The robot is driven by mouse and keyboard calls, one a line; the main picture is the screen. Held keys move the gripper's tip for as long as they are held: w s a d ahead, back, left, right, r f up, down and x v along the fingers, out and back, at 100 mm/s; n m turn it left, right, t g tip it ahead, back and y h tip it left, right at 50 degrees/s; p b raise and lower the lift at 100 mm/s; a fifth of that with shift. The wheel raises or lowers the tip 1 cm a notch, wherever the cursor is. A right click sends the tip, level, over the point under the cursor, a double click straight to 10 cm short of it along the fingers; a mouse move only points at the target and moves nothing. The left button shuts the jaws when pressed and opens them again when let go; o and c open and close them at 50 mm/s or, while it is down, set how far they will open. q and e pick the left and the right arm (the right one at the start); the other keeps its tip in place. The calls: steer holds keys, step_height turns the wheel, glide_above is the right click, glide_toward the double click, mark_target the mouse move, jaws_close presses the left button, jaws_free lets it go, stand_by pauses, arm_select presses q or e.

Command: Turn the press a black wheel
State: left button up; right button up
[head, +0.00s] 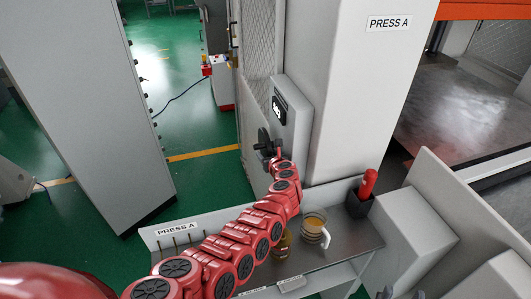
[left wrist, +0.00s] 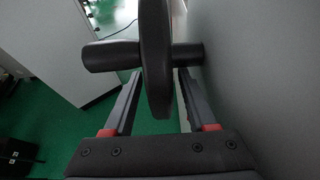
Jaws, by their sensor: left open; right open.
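The black wheel (head: 263,140) is on the side of the grey press column, below a small control box. In the left wrist view the wheel (left wrist: 156,60) is edge-on, with a dark knob (left wrist: 108,56) to its left and a short hub (left wrist: 189,55) toward the grey wall. My left gripper (head: 275,157) is at the wheel, its fingers partly hidden by the arm. In the left wrist view its open fingers (left wrist: 159,77) stand on either side of the wheel rim; contact cannot be told. My right gripper (head: 401,294) shows only as dark tips at the bottom edge.
The control box (head: 291,115) is just above the wheel. A grey cabinet (head: 90,100) stands left, with open green floor between.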

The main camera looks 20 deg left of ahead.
arm_select(q)
steer(key=shift+w+a+f, duration=0.15)
steer(key=shift+w+f, duration=0.25)
steer(key=shift+w, duration=0.25)
steer(key=shift+w+a+b, duration=0.35)
steer(key=shift+b, duration=0.05)
steer(key=shift+a+f, duration=0.1)
jaws_close()
stand_by(0.8)
